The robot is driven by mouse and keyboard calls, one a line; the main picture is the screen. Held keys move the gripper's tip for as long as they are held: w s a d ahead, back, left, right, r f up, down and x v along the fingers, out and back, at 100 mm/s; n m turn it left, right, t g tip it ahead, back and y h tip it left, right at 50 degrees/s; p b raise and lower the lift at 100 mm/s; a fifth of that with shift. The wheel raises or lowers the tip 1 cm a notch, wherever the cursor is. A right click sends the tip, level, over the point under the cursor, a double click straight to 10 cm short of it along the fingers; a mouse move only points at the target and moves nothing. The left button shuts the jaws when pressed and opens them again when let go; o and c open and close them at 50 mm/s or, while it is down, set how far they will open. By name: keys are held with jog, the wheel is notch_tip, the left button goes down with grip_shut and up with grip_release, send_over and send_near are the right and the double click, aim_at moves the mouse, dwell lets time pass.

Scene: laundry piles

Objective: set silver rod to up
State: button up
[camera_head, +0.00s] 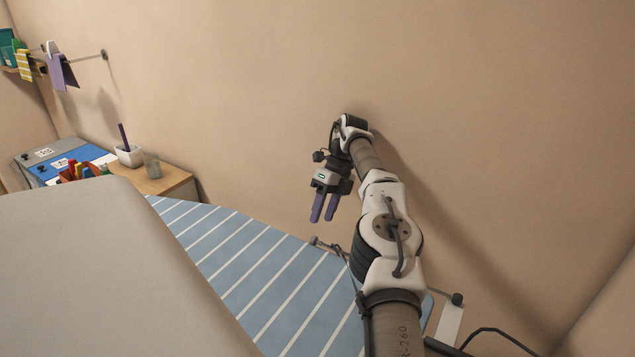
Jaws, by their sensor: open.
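A thin grey metal rod (328,246) runs low along the wall beside the striped board. One end shows left of my arm, and a dark knob shows at the right end. My arm hides its middle. Another thin metal rod (88,57) sticks out high on the wall at the far left, with cloths hanging near it. I cannot tell for certain which is the silver rod. My gripper (323,212), with two purple fingers pointing down, is open and empty. In the picture it is just above the left end of the low rod, apparently not touching it.
A blue-and-white striped board (255,262) fills the lower middle. A large beige surface (90,260) blocks the lower left. A wooden cabinet (165,182) bears a white pen cup (130,156) and a glass. The wall (230,90) above is bare.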

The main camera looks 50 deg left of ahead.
jog(key=shift+x, duration=2.85)
grip_shut()
